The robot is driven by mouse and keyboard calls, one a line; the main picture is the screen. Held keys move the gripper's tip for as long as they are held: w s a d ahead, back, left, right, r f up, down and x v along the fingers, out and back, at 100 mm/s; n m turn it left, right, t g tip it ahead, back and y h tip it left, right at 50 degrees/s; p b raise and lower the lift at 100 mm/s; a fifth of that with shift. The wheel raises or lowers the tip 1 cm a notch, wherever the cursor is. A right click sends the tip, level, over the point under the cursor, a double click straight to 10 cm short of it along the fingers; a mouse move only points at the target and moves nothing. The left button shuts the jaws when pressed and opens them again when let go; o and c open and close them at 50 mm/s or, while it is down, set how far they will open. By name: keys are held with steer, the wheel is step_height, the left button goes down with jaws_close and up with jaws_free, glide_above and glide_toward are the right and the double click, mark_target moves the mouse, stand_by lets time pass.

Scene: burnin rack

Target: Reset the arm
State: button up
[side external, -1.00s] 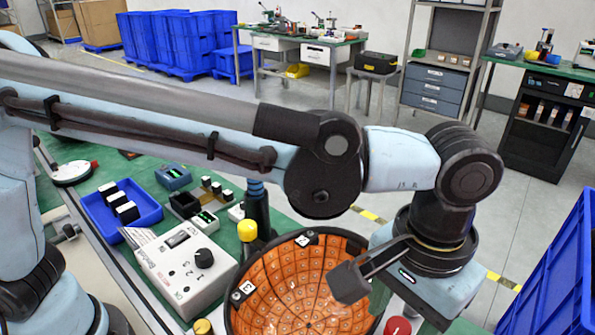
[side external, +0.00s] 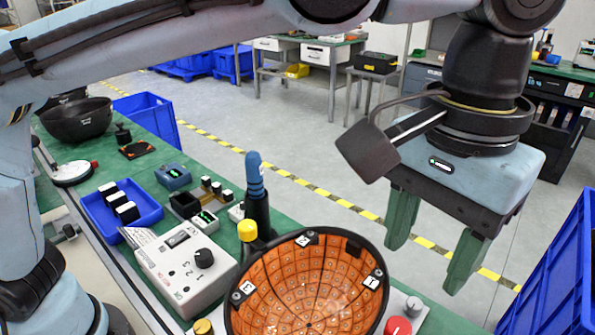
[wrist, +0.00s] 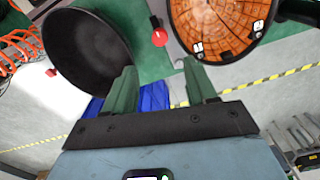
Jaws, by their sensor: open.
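My gripper (side external: 432,245) is raised at the right in the side external view, above and to the right of the orange-lined bowl. Its two green fingers are spread apart with nothing between them. It also shows in the wrist view (wrist: 163,88), open and empty. The orange-lined bowl (side external: 312,290), with numbered tags on its dark rim, stands tilted at the front of the green bench. It also shows at the top of the wrist view (wrist: 220,28).
A grey control box (side external: 185,265), a blue tray (side external: 122,212) and a blue-topped post (side external: 256,185) stand on the bench. A red button (side external: 398,326) sits beside the bowl. A blue crate (side external: 560,270) stands at the right. A black bowl (side external: 77,120) is at the far left.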

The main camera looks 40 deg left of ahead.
steer(key=shift+a, duration=0.1)
steer(key=w+a+f+n+t, duration=0.1)
steer(key=w+a+f+t, duration=0.1)
steer(key=a, duration=0.7)
steer(key=w+a+f+t+h, duration=0.1)
steer(key=a+f, duration=0.1)
steer(key=a, duration=0.6)
steer(key=w+a+f+n+t, duration=0.1)
steer(key=w+a+f+t, duration=0.15)
steer(key=a, duration=0.65)
steer(key=s+a+f+t, duration=0.1)
steer(key=s+a+f, duration=0.1)
steer(key=a+f, duration=0.1)
steer(key=s+a+f+y, duration=0.1)
steer(key=s+a+f, duration=0.1)
steer(key=a, duration=0.3)
steer(key=shift+s+a+f+t, duration=0.3)
steer(key=shift+a+f+t, duration=0.05)
steer(key=shift+f, duration=0.2)
